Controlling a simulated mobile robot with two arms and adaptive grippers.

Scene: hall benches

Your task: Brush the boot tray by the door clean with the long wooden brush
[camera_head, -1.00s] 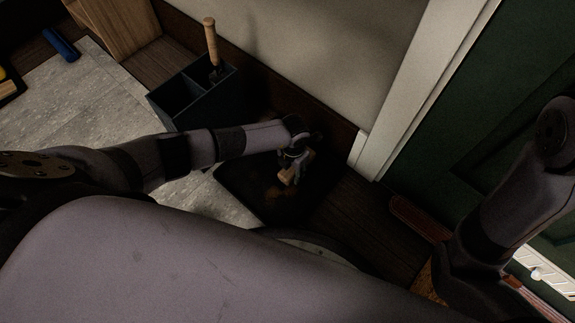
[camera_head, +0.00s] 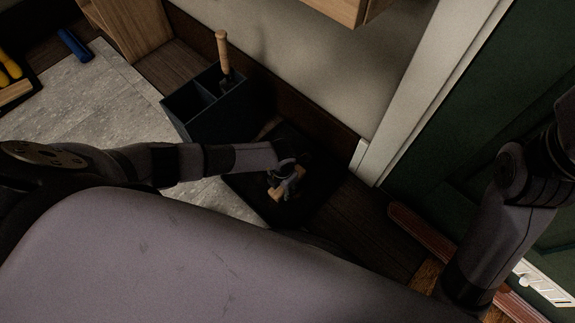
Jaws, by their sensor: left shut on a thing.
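The boot tray (camera_head: 322,198) is a dark, flat square on the floor by the wall, left of the door frame. My left gripper (camera_head: 287,183) is over it, shut on the wooden brush (camera_head: 276,194). A pale wooden end of the brush shows just below the fingers; the gripper and wrist hide much of the rest. I cannot tell whether the bristles touch the tray. No brown dirt patch shows on the visible part of the tray; my arm covers some of it. My right arm is at the right edge, its gripper out of view.
A dark divided caddy (camera_head: 212,108) with a wooden-handled tool (camera_head: 223,50) stands behind my left forearm. A wooden bench (camera_head: 340,8) juts in at the top. The green door (camera_head: 440,140) and white frame (camera_head: 425,85) bound the right. A blue item (camera_head: 74,44) lies far left.

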